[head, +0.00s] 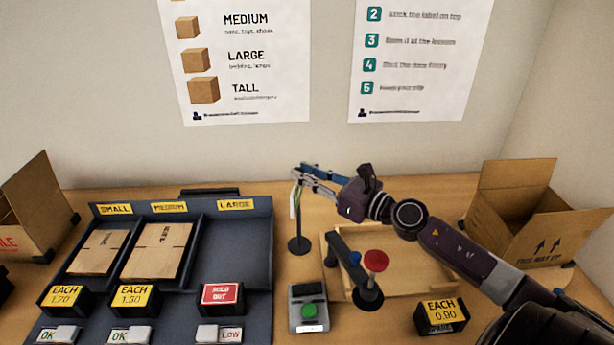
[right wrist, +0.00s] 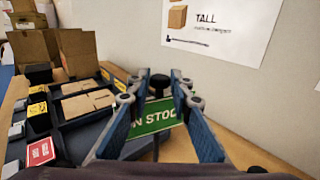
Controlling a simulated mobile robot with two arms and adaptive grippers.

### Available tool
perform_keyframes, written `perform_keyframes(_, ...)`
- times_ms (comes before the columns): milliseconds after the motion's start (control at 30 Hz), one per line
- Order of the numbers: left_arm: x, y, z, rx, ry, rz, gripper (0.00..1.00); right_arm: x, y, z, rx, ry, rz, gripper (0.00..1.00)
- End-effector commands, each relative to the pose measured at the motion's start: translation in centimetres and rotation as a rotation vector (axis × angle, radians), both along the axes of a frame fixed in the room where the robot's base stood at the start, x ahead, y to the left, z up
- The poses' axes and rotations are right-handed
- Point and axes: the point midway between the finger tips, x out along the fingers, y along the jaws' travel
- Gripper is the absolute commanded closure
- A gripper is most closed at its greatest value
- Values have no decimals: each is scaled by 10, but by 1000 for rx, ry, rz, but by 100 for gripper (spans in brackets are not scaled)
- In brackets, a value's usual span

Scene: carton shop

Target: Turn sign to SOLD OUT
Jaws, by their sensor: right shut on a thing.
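The sign's other face is hidden. My left gripper is not in view.
A dark rack (head: 238,260) holds flat cartons in two bays; its LARGE bay is empty, with a red SOLD OUT tag (head: 221,294) in front.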

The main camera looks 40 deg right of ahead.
Motion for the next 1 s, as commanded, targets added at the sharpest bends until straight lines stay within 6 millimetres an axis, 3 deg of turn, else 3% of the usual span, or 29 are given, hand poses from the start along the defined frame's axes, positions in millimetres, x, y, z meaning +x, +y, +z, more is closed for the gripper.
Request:
perform_keyframes(167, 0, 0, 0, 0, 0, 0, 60, 0, 0, 0, 0, 0, 0, 100)
perform_keyframes(200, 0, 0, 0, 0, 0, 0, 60, 0, 0, 0, 0, 0, 0, 79)
perform_keyframes(333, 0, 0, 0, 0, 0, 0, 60, 0, 0, 0, 0, 0, 0, 65)
perform_keyframes(733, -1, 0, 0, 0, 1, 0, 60, -4, -1, -1, 1, 0, 0, 65)
perform_keyframes(1000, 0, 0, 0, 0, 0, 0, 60, -37, -11, -2, 5, 4, -2, 65)
